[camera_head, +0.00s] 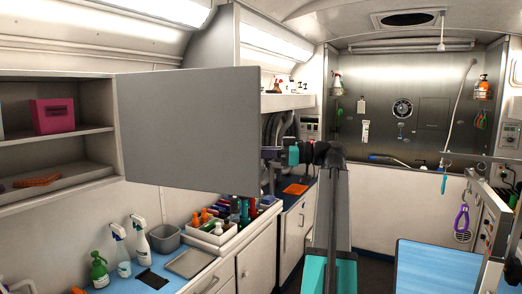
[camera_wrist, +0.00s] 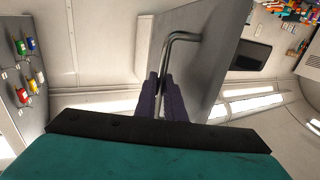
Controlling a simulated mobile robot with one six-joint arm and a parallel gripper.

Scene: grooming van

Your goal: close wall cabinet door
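The wall cabinet door (camera_head: 188,130) is a plain grey panel. It stands wide open, swung out from the open shelves (camera_head: 70,142) at the left in the head view. In the wrist view the door (camera_wrist: 215,50) shows its bent metal bar handle (camera_wrist: 181,36). My gripper (camera_wrist: 161,82) has its two dark purple fingers close together, one on each side of the handle bar, and looks shut on it. In the head view my gripper (camera_head: 268,154) is at the door's right edge, partly hidden by the door.
The shelves hold a pink box (camera_head: 52,115) and an orange item (camera_head: 37,180). Below the door, the counter carries spray bottles (camera_head: 140,240), a grey bin (camera_head: 165,238) and a white tray of bottles (camera_head: 222,236). A blue-topped table (camera_head: 435,268) stands at the right.

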